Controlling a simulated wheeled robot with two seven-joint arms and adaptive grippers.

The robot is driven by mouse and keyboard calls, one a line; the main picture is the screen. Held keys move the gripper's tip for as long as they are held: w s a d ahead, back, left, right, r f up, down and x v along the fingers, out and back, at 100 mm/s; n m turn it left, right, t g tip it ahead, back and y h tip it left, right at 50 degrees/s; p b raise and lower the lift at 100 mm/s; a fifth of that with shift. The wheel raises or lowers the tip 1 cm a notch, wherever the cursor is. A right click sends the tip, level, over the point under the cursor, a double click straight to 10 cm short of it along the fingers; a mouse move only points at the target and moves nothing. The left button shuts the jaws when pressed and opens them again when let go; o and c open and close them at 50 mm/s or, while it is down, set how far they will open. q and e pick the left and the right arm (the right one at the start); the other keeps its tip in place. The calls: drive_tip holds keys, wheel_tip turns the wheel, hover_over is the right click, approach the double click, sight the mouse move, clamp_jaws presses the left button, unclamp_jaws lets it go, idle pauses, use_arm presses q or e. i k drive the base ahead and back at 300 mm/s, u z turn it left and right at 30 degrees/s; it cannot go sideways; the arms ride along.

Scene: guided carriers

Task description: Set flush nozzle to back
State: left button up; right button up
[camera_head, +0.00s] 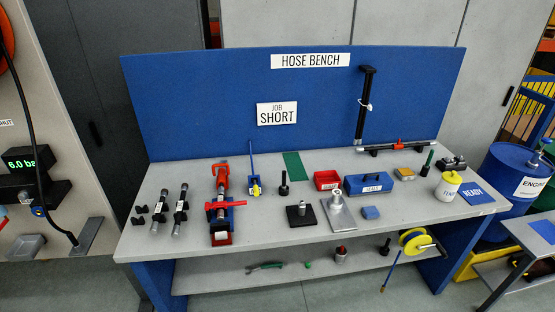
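No part is labelled as the flush nozzle, and I cannot tell for sure which one it is. A small blue and yellow piece (254,188) with a thin blue rod stands at the back of the bench, left of centre. A black upright peg (283,186) stands just right of it. A metal cylinder on a grey square plate (338,214) stands near the front middle, beside a black plate with a short metal post (301,214). Neither of my grippers is in view.
The grey hose bench (270,228) carries a red clamp (221,210), metal tubes (181,209), a red bin (326,180), a blue box (368,184) and a white-yellow can (447,187). A blue backboard (210,100) says JOB SHORT. A hose (45,190) hangs left.

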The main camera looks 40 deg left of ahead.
sight(222, 179)
drive_tip(key=z, duration=0.4)
drive_tip(key=k, duration=1.25)
drive_tip(key=u, duration=1.4)
drive_tip(key=i, duration=0.4)
drive_tip(key=u, duration=0.1)
